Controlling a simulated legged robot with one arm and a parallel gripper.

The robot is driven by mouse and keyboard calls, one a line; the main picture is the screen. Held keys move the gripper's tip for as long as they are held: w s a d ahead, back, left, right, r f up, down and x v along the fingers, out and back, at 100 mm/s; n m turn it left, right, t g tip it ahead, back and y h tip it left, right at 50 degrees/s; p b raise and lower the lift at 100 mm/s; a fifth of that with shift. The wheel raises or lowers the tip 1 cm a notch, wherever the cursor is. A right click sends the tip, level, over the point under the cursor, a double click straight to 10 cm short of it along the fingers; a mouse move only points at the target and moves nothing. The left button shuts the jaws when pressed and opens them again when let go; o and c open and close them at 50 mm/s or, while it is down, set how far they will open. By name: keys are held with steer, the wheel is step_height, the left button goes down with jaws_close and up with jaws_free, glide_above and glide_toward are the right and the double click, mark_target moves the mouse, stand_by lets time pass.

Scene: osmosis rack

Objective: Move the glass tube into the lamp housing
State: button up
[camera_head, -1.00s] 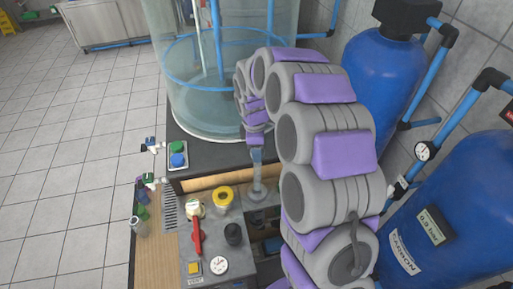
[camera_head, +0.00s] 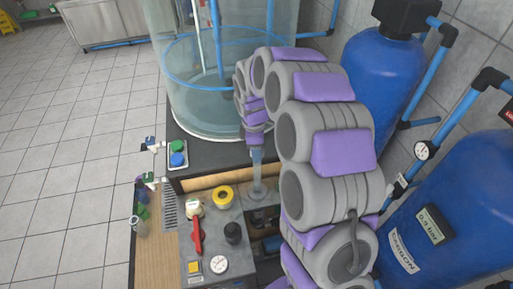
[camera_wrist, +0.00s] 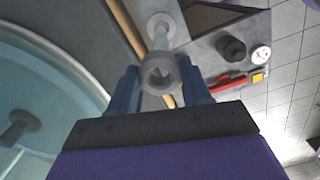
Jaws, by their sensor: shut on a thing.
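My gripper (camera_head: 256,153) is shut on the upper part of the glass tube (camera_head: 257,172), above the bench. In the wrist view, the gripper's two blue fingers (camera_wrist: 160,92) flank the round grey end of the tube (camera_wrist: 160,72). The tube is roughly upright, and its far end meets or lies over a pale round flange (camera_wrist: 162,30), which looks like the lamp housing. The flange also shows in the head view (camera_head: 259,192). I cannot tell whether the tube's lower end is inside it or just above it.
A large clear tank (camera_head: 215,100) is behind. Blue vessels (camera_head: 380,75) stand right.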

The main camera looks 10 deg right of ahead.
steer(key=shift+f+b, duration=0.3)
steer(key=shift+f, duration=1.75)
steer(key=b, duration=0.1)
glide_above(257, 186)
steer(key=w, duration=0.1)
steer(key=shift+w+d+f, duration=0.1)
steer(key=shift+f, duration=1.85)
steer(key=shift+w+d+f, duration=0.1)
steer(key=shift+f, duration=1.85)
steer(key=shift+f+b, duration=0.8)
steer(key=shift+f, duration=3.1)
steer(key=shift+f, duration=1.3)
steer(key=o, duration=0.9)
steer(key=shift+o, duration=0.3)
steer(key=o, duration=0.3)
